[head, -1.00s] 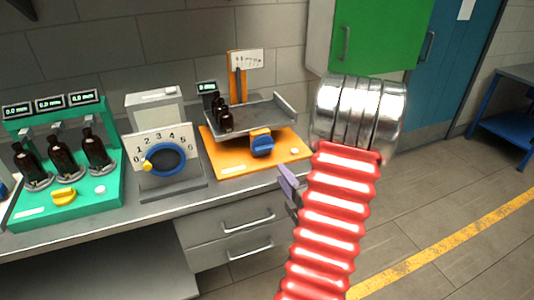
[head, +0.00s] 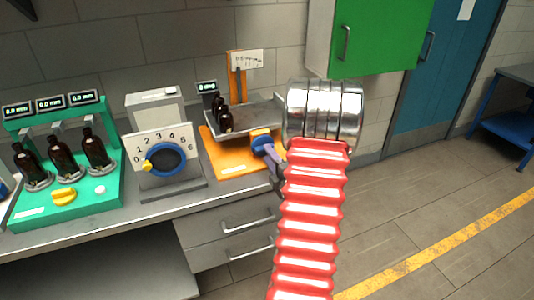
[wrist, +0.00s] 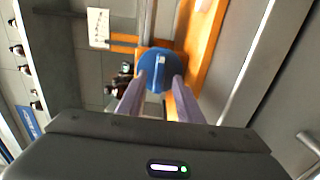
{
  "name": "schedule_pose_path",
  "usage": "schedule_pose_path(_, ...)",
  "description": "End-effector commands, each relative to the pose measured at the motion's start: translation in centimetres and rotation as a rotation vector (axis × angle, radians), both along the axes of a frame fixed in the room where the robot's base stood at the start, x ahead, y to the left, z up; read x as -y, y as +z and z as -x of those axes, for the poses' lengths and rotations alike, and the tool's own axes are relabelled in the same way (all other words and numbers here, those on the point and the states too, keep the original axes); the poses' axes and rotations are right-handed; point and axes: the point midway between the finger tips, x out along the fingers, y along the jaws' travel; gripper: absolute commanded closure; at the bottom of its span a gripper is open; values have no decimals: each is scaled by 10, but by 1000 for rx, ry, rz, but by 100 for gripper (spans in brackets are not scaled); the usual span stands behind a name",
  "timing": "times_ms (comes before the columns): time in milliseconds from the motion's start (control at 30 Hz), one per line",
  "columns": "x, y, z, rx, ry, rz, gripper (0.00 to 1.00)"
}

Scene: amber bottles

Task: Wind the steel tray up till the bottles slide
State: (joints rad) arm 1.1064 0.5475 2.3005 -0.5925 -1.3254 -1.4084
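The steel tray (head: 262,117) stands on the orange stand at the back of the bench and looks slightly tilted. Small dark amber bottles (head: 225,121) stand at its left end. A blue knob (head: 259,140) is on the stand's front, below the tray. My gripper (head: 267,147) is at the knob, its purple fingers partly hidden by my arm. In the wrist view the blue knob (wrist: 158,70) lies between the tips of my two spread fingers. I cannot tell whether they touch it.
A grey box with a numbered dial (head: 164,159) stands left of the orange stand (head: 222,152). A green rig (head: 103,208) with larger bottles is further left. A green cabinet (head: 375,35) hangs at the upper right. Drawers (head: 225,235) are below the bench top.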

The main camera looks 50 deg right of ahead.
Motion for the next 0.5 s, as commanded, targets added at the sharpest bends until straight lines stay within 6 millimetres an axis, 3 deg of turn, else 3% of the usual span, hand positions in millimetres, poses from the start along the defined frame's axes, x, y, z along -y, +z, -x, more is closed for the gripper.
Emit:
schedule_pose_path(200, 12, 0, -19, -1, -1, 1, 67)
schedule_pose_path(500, 14, 0, -22, 0, -2, 0, 67)
